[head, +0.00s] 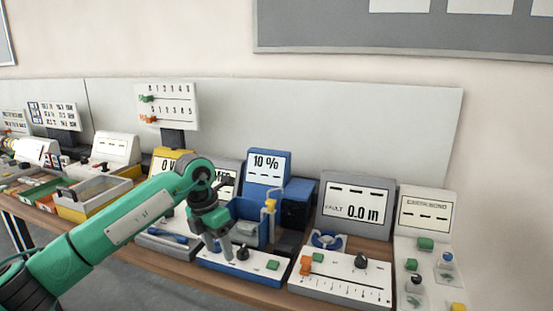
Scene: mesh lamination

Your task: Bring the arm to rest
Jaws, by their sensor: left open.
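My left arm is green and reaches in from the lower left in the head view. Its dark gripper (226,246) points down, above the blue and white station (228,266) with the "10 %" display (266,167). The gripper is open and I see nothing held in it. I cannot tell whether its tips touch the station. The arm hides part of the yellow station behind it. My right gripper is out of view.
A grey station (355,207) reading "0.0 in" and an "EARTH BOND" station (425,212) stand to the right. A grey bin (95,199) and a slider sign (166,105) stand left. The wooden bench (150,262) is crowded, with open floor in front.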

